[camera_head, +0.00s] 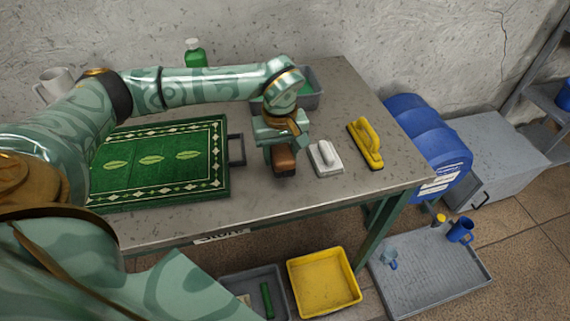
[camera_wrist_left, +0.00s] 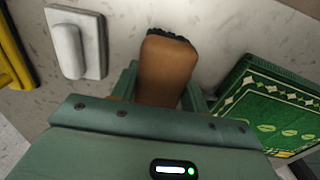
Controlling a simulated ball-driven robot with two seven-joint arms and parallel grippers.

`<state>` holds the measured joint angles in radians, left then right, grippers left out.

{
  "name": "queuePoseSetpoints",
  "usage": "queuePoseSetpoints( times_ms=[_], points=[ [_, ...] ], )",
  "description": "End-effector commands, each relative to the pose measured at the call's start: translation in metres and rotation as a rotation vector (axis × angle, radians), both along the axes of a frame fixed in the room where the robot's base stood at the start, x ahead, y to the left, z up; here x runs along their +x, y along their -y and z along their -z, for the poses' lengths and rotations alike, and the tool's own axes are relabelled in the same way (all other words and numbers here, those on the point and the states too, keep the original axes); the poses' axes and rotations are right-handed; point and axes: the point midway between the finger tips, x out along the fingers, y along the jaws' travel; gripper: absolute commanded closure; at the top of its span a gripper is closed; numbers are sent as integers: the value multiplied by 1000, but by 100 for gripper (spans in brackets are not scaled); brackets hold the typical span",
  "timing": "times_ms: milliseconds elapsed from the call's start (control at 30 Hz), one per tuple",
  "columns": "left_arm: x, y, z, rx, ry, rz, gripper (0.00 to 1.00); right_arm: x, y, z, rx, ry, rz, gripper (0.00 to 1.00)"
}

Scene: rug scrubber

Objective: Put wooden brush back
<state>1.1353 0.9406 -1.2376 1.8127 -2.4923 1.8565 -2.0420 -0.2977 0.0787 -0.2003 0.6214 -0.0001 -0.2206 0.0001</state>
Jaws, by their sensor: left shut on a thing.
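The wooden brush (camera_head: 284,161) has a brown body, and dark bristles show at its end in the left wrist view (camera_wrist_left: 166,70). My left gripper (camera_head: 283,150) is shut on the brush, over the table between the green rug and the white scrubber. I cannot tell whether the brush touches the tabletop. My right gripper is not in view.
A white scrubber (camera_head: 325,158) and a yellow brush (camera_head: 366,144) lie to the right of the wooden brush. A green patterned rug (camera_head: 160,160) lies left. A grey bin (camera_head: 313,88) stands behind my left wrist. Bare table (camera_head: 340,200) shows in front.

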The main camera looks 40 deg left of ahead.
Motion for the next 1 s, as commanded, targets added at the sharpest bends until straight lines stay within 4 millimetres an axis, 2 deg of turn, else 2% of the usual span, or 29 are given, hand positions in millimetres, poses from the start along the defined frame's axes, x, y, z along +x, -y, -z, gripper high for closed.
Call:
queuePoseSetpoints(
  times_ms=[133,200,300,633,667,700,733,1000],
  points=[
    [8,6,14,-1,-2,1,88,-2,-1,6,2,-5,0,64],
    [6,5,29,-1,-6,0,88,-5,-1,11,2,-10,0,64],
    [6,5,42,0,-4,0,88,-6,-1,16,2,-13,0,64],
    [6,4,42,1,-1,0,88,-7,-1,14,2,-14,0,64],
    [6,4,42,1,-1,0,49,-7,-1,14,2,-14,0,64],
    [6,5,42,1,-1,0,38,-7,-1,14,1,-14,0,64],
    [6,5,42,1,-1,0,33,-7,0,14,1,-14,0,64],
    [6,5,41,0,0,0,33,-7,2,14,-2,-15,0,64]
  ],
)
